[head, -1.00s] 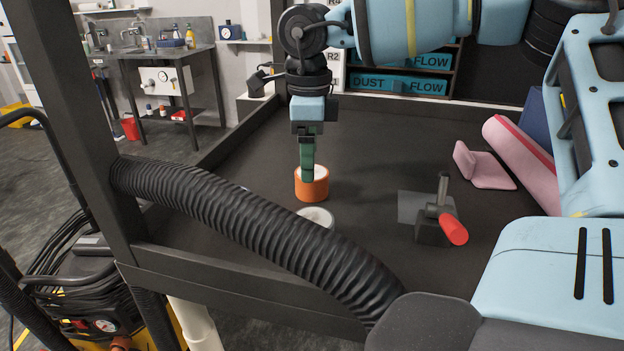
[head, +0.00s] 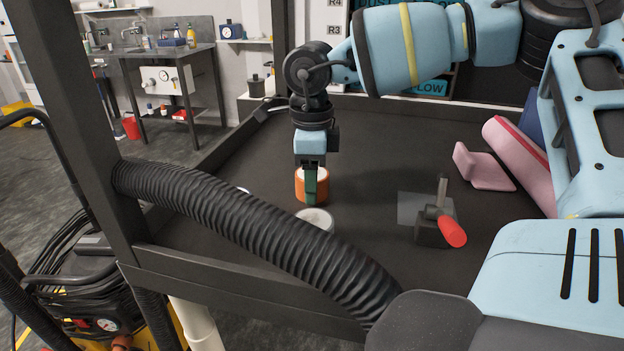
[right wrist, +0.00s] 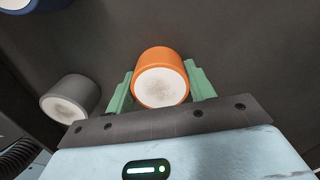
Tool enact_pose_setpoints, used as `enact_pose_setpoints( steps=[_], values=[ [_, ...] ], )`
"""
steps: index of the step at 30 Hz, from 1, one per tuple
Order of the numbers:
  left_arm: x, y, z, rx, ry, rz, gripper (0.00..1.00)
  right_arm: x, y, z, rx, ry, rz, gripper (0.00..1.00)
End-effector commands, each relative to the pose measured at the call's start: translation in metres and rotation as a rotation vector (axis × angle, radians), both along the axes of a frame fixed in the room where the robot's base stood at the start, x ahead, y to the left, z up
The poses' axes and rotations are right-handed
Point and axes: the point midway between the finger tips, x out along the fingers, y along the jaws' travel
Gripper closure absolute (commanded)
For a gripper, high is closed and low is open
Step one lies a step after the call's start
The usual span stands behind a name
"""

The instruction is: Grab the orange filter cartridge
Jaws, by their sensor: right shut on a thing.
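The orange filter cartridge (head: 299,184) stands on the dark bench top, beyond the hose. It is a short cylinder with a pale face, seen in the right wrist view (right wrist: 160,55). My right gripper (head: 310,198) reaches down onto it from above, and its green finger hides part of the cartridge in the head view. In the right wrist view the two green fingers (right wrist: 160,78) sit on either side of the cartridge, shut on it. My left gripper is not in view.
A grey-white cartridge (head: 318,216) stands just nearer than the orange one. A blue object (right wrist: 32,5) shows at the wrist view's corner. A thick black hose (head: 235,215) crosses in front. A red-handled fixture (head: 452,230) and pink blocks (head: 485,168) stand at right.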

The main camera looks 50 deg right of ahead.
Motion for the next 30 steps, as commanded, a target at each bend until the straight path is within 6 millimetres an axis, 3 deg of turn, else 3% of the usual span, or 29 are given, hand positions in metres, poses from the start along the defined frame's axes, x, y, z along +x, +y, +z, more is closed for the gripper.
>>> enact_pose_setpoints(
  steps=[14, 26, 30],
  values=[
    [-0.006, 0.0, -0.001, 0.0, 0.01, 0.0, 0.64, 0.001, 0.0, 0.01, -0.001, -0.002, 0.0, 0.71],
    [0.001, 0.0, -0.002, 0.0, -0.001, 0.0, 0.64, 0.001, 0.0, 0.072, -0.001, -0.005, -0.001, 0.71],
    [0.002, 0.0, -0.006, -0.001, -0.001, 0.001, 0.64, -0.012, 0.024, 0.07, -0.002, 0.001, 0.006, 0.71]
  ],
)
